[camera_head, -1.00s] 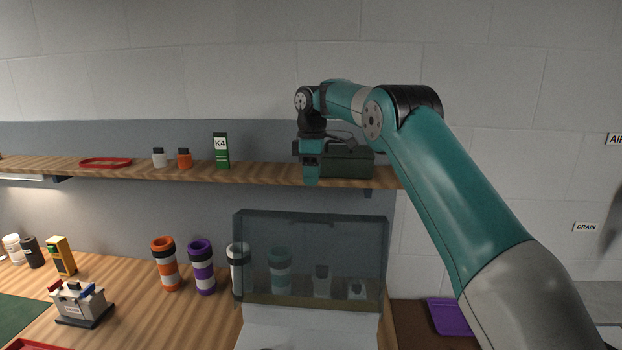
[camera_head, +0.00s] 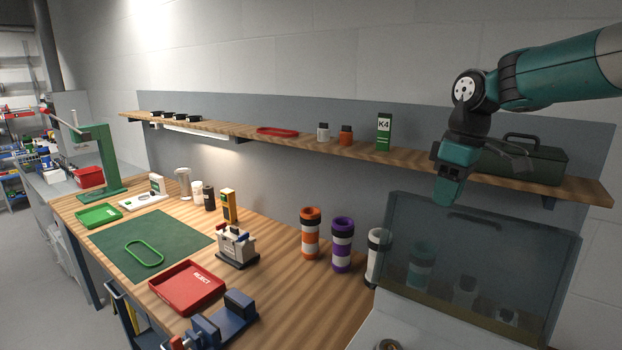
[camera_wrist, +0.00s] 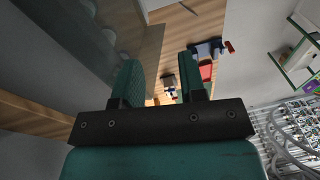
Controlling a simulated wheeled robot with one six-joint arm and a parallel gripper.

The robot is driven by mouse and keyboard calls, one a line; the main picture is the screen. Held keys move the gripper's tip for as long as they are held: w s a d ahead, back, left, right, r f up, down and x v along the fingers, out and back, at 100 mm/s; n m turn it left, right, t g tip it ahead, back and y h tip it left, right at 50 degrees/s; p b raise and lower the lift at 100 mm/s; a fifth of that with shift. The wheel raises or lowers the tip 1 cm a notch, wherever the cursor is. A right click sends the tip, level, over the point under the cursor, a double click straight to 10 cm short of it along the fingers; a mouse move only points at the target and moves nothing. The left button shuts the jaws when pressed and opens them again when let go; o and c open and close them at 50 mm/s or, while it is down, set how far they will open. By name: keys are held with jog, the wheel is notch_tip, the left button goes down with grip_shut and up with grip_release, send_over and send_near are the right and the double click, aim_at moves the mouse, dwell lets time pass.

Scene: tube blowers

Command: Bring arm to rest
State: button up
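My gripper (camera_head: 450,190) is teal and black and hangs at the end of my arm at the right of the head view. It points down in front of the shelf, above the clear guard panel. In the wrist view my gripper (camera_wrist: 163,90) shows two teal fingers standing apart with nothing between them. Its fingertips touch nothing that I can see.
The wooden shelf (camera_head: 400,157) and a dark green toolbox (camera_head: 520,163) are close behind my gripper. A clear guard panel (camera_head: 490,245) stands below it. The wooden bench (camera_head: 280,285) carries an orange tube (camera_head: 310,232), a purple tube (camera_head: 342,245) and a red reject tray (camera_head: 187,288).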

jog(key=s+a+f+m+b, duration=0.1)
jog(key=s+a+f+b, duration=0.2)
jog(key=s, duration=0.7)
jog(key=s+a+f+y+b, duration=0.1)
jog(key=s+a+f+b, duration=0.2)
jog(key=s+f, duration=0.4)
jog(key=s+a+f+m+y+b, duration=0.1)
jog(key=s+a+f+b, duration=0.2)
jog(key=s, duration=1.1)
notch_tip(320, 180, down, 2)
jog(key=shift+a+f+m, duration=0.15)
jog(key=shift+a+m, duration=0.15)
jog(key=shift+a, duration=0.55)
